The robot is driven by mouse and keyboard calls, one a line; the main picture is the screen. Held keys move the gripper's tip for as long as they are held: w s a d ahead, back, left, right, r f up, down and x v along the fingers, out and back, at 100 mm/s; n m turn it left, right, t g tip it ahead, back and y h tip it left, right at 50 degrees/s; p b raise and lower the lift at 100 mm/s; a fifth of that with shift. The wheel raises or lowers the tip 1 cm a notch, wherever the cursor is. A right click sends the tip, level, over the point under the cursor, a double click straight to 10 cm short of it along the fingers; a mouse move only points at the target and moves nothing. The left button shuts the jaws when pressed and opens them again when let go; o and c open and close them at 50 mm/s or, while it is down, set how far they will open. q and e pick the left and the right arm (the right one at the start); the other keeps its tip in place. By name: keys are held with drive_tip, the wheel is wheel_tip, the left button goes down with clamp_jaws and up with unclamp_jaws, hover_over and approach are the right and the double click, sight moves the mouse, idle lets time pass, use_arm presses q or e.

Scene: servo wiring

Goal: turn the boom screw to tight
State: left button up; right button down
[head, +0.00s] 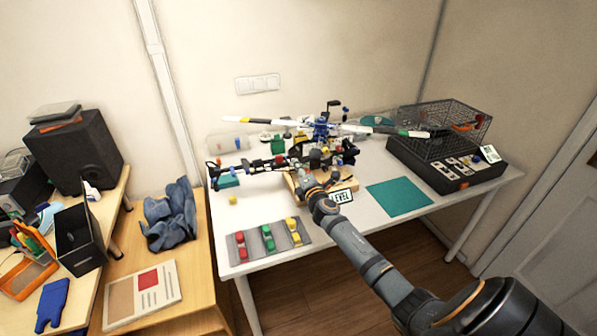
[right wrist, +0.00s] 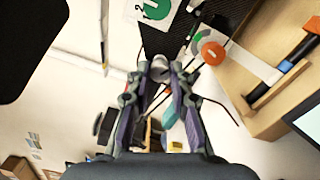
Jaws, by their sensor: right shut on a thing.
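A model helicopter stands on the white table, with a blue rotor head (head: 322,127) and a dark tail boom (head: 240,169) that reaches to the left. My right gripper (head: 304,181) is at the near side of the helicopter, above a wooden stand (head: 293,184). In the right wrist view its fingers (right wrist: 161,72) are shut on a small grey, rounded knob (right wrist: 160,64), which appears to be the boom screw. The fingers hide much of it, and its turn position cannot be read. My left gripper is not in view.
An orange disc (right wrist: 213,52) and a green disc (right wrist: 157,9) marked 2 are close to the fingers. A card reading LEVEL (head: 341,197) stands right of the gripper. A grey tray (head: 237,256) with coloured pieces lies in front. A green mat (head: 400,197) lies bare at right.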

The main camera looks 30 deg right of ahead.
drive_tip(key=m+b, duration=0.5)
drive_tip(key=m, duration=0.6)
drive_tip(key=shift+f, duration=0.15)
drive_tip(key=shift+b, duration=0.3)
drive_tip(key=c, duration=1.2)
unclamp_jaws()
drive_tip(key=v, duration=1.2)
drive_tip(key=shift+s, duration=0.1)
